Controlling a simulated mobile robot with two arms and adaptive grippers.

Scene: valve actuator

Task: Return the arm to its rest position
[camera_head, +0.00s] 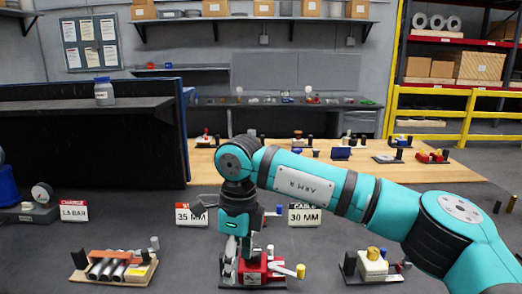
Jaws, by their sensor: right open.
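My right arm, teal with black joints, reaches in from the right. My right gripper (238,258) points down at the red valve actuator (262,270) on a dark base plate. The gripper is open, with its fingers close around or just in front of the actuator's left part; I cannot tell whether they touch it. My left gripper is not in view.
A holder with several cylinders (119,266) stands left, a cream actuator (373,264) right. Signs reading 35 MM (191,213) and 30 MM (305,214) stand behind. A gauge (41,195) is far left. A dark raised shelf (90,135) rises back left.

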